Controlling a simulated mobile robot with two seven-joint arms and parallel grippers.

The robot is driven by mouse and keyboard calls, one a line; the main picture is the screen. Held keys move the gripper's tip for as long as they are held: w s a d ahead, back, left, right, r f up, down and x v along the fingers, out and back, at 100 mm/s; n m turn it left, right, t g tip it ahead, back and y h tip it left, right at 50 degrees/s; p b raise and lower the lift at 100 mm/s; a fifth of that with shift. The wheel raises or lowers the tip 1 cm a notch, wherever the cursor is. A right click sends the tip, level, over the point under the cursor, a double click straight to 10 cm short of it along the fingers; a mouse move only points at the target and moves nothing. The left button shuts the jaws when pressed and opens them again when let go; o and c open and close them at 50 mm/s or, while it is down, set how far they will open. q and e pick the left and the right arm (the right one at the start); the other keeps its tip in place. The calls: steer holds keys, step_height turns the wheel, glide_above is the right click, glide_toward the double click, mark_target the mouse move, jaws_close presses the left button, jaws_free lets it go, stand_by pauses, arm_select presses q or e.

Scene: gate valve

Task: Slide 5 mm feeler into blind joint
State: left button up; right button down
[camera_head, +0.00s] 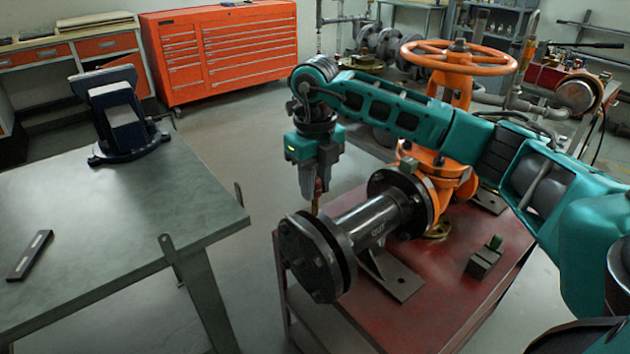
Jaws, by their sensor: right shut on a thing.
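My right gripper (316,187) reaches in from the right and points down just above the black blind joint (318,252) at the near left end of the pipe spool. It is shut on a thin feeler (315,206), of which a small reddish part and a yellowish strip show below the fingers. The strip's lower end is at the upper edge of the flanges; I cannot tell whether it is in the gap between them or just above it. The black spool (375,222) runs back to the orange gate valve (440,165). My left gripper is not in view.
A red cart (415,310) carries the valve, with small dark blocks (484,262) on its right. A green-grey table (110,230) with a blue vise (122,120) and a dark flat bar (30,255) stands left. Open floor lies between table and cart.

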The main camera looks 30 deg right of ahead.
mark_target(315, 216)
stand_by(0.7)
steer(key=shift+f+b, duration=0.85)
steer(key=shift+f, duration=0.6)
steer(key=shift+f+b, duration=1.1)
steer(key=shift+f, duration=0.7)
steer(key=c, duration=0.8)
jaws_free()
steer(key=shift+r, duration=0.1)
step_height(315, 216, up, 12)
steer(key=shift+f+p, duration=0.25)
steer(key=shift+p, duration=0.2)
steer(key=shift+r, duration=0.7)
